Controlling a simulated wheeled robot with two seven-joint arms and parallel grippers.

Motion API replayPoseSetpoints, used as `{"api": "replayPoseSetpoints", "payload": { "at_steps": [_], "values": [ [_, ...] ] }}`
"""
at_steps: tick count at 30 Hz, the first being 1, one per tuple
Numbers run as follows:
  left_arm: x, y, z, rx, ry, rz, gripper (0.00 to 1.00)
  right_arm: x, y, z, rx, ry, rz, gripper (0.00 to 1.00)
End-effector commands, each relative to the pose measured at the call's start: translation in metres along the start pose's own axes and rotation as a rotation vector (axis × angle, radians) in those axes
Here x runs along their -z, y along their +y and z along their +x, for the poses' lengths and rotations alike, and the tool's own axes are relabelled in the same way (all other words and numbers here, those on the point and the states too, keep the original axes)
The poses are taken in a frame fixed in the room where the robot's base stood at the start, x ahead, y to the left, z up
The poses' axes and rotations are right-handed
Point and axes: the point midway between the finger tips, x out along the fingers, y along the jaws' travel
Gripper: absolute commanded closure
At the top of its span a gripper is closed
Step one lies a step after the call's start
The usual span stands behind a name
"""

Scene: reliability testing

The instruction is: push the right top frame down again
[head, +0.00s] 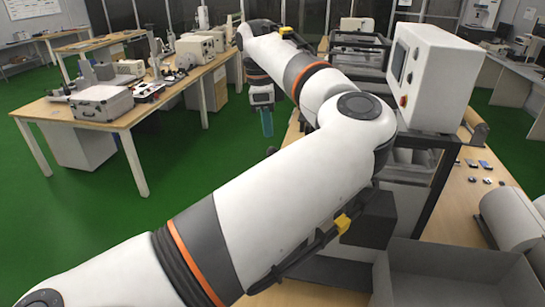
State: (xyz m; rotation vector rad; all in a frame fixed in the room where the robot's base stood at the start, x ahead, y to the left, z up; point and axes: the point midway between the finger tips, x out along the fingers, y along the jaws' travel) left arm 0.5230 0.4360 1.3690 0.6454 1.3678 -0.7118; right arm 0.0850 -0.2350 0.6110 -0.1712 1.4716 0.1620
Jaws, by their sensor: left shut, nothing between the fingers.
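My left arm crosses the view from the lower left and bends back at the elbow. Its gripper (267,130) hangs pointing down near the top middle, left of the test machine, with its bluish fingers shut and empty. The gripper appears over the green floor, apart from anything. A metal frame structure (362,42) of the machine shows behind my forearm; much of it is hidden by my arm. I cannot tell for sure which part is the right top frame, nor whether it is raised. My right gripper is out of view.
A white control box (440,78) with a red button stands right of my elbow on a dark frame. A grey open bin (455,275) is at the lower right. Small parts (486,164) and white rolls lie on the right table. A wooden bench (120,122) with instruments stands left.

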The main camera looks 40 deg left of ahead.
Motion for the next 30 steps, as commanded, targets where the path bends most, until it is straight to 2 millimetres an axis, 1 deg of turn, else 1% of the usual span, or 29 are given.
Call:
{"api": "replayPoseSetpoints", "payload": {
  "at_steps": [1, 7, 12, 23, 26, 30],
  "values": [
    [0.0, 0.0, 0.011, 0.002, 0.0, 0.001, 1.0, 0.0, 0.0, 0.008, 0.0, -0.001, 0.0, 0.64],
    [0.0, 0.0, 0.035, 0.001, 0.0, 0.001, 1.0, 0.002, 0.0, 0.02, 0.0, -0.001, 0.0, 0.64],
    [0.0, 0.0, 0.042, 0.0, -0.001, 0.001, 1.0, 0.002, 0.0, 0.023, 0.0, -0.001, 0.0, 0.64],
    [0.0, -0.001, 0.044, 0.002, -0.001, 0.001, 1.0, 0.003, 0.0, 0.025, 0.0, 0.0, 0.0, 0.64],
    [0.001, -0.001, 0.052, 0.002, -0.001, 0.001, 1.0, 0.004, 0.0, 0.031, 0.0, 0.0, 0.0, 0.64],
    [0.002, -0.001, 0.07, 0.003, -0.001, 0.001, 1.0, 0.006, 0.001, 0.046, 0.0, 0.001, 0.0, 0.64]
  ]
}}
